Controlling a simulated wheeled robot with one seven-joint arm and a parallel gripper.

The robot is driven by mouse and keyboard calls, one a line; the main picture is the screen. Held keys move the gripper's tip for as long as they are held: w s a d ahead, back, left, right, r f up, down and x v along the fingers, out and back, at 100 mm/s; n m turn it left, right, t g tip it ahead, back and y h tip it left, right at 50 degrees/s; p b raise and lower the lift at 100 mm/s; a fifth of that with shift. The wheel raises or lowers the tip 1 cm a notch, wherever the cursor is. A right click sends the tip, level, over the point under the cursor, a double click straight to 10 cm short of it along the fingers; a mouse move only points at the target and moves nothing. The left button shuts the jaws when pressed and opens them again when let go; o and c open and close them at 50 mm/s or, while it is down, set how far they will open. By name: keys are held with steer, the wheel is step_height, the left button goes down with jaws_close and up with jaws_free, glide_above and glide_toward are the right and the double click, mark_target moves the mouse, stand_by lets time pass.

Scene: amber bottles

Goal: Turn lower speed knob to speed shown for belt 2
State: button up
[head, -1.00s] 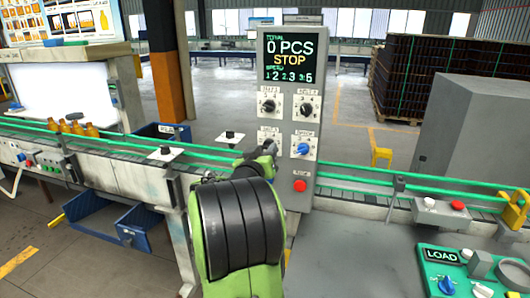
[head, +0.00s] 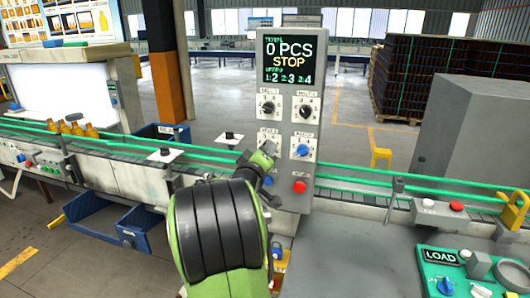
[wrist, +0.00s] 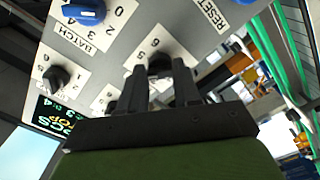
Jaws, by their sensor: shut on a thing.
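The grey control panel (head: 290,178) carries a display (head: 288,60) reading 0 PCS, STOP, and a speed line 1:2 2:3 3:4. My gripper (wrist: 159,74) is shut on the black lower-left speed knob (wrist: 159,61), with one finger on each side of it. Dial numbers, including a 6 and a 5, show around this knob in the wrist view; its pointer is hidden. In the head view my arm covers this knob. Above it are two black knobs, upper left (head: 268,106) and upper right (head: 305,111).
The blue batch knob (head: 303,151) sits right of the held knob, and a red button (head: 299,187) is below it. Green-railed conveyors (head: 360,182) run on both sides of the panel. A LOAD box (head: 441,258) stands at lower right.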

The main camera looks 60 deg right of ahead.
steer(key=n+p, duration=0.6)
steer(key=n, duration=0.6)
steer(key=shift+r+p, duration=0.15)
steer(key=shift+p, duration=0.2)
stand_by(0.4)
steer(key=o, duration=1.1)
steer(key=shift+c, duration=0.2)
